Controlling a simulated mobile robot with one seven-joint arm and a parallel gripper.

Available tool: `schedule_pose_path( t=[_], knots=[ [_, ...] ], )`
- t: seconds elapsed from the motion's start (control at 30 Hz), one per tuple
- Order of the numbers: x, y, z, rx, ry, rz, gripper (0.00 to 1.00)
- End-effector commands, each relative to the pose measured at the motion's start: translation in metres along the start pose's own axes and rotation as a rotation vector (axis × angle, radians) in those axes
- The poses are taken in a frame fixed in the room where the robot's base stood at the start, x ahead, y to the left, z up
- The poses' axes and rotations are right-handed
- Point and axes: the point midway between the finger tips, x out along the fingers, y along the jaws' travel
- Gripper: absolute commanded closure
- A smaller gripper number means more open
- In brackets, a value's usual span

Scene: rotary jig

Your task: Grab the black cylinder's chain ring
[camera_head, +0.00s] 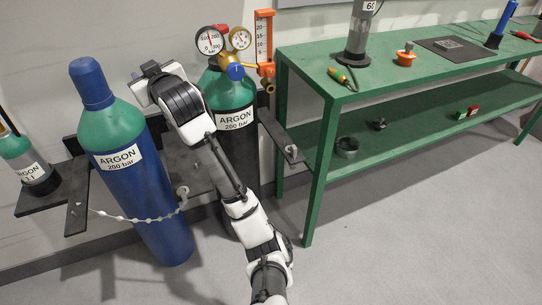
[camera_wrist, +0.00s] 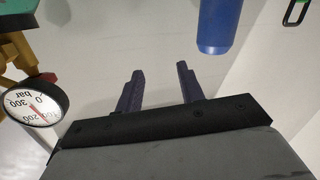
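The black cylinder (camera_head: 240,152), with a green shoulder and an ARGON label, stands against the wall, partly behind my arm. A grey hook-like piece (camera_head: 292,152) is on the bracket arm to its right. I cannot make out its chain or ring for certain; my arm covers part of its front. Another grey ring-like piece (camera_head: 183,191) sits between the cylinders, at the end of the blue cylinder's white chain (camera_head: 135,218). My gripper (camera_head: 137,78) is raised between the cylinder tops. In the wrist view, its fingers (camera_wrist: 158,85) are apart with nothing between them.
The blue cylinder (camera_head: 150,205) stands left of my arm; its cap (camera_wrist: 216,25) shows in the wrist view. A pressure gauge (camera_wrist: 35,103) is close to my gripper's left there. A green bench (camera_head: 400,75) stands right. The floor in front (camera_head: 400,240) is clear.

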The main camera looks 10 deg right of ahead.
Motion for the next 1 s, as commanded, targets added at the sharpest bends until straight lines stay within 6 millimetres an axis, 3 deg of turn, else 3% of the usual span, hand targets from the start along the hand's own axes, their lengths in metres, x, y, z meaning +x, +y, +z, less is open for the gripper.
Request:
schedule_pose_path(
  t=[0.03,0.1,0.2,0.27,0.4,0.5,0.63,1.0],
  knots=[
    [-0.001,0.046,0.043,0.023,-0.133,0.051,0.62],
    [-0.013,0.096,0.09,0.063,-0.307,0.095,0.62],
    [-0.043,0.157,0.149,0.131,-0.53,0.144,0.62],
    [-0.066,0.187,0.178,0.172,-0.653,0.162,0.62],
    [-0.131,0.243,0.232,0.278,-0.912,0.188,0.62],
    [-0.168,0.264,0.253,0.338,-1.031,0.19,0.62],
    [-0.19,0.274,0.267,0.377,-1.102,0.187,0.62],
    [-0.164,0.272,0.324,0.381,-1.111,0.185,0.62]
  ],
)
